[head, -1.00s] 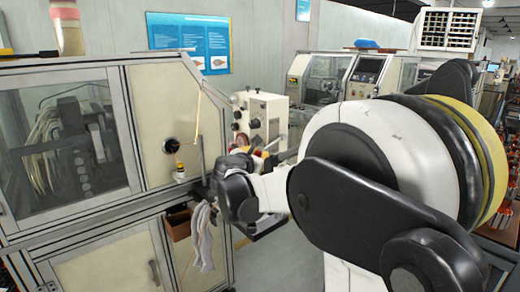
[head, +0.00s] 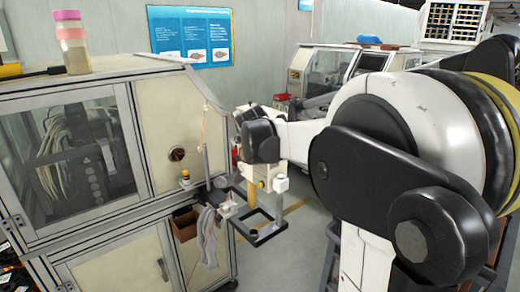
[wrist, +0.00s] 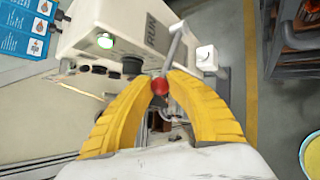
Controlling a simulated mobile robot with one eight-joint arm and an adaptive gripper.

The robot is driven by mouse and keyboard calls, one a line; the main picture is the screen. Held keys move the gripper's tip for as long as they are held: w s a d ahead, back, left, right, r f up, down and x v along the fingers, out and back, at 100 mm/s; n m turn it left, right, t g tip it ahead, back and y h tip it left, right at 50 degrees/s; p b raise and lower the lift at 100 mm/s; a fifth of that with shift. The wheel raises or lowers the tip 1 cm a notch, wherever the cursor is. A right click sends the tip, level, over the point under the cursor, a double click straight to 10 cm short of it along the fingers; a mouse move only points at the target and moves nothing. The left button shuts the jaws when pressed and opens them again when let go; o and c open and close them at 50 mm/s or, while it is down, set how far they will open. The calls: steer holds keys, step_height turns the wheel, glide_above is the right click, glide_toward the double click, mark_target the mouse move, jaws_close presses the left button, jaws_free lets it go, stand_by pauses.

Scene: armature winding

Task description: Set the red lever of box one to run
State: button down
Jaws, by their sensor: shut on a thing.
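In the wrist view, the red lever's round knob (wrist: 160,86) sits between the fingertips of my gripper (wrist: 160,80), whose two yellow fingers close in on it from both sides. In the head view, my wrist hides most of the box, and the knob cannot be seen there.
A cream cabinet (head: 165,110) with a glass door stands at the left. A grey cloth (head: 207,235) and a brown bin (head: 185,224) hang at its front corner. A dark frame (head: 262,230) juts out below my wrist. Floor to the right is clear up to a rack (wrist: 300,40).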

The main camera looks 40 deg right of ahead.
steer(key=shift+d+r, duration=0.15)
steer(key=shift+r, duration=0.05)
stand_by(0.3)
steer(key=c, duration=1.2)
jaws_free()
steer(key=shift+d, duration=0.1)
steer(key=shift+s+a+r, duration=0.25)
steer(key=shift+a, duration=0.1)
steer(key=v, duration=1.1)
steer(key=shift+a, duration=0.1)
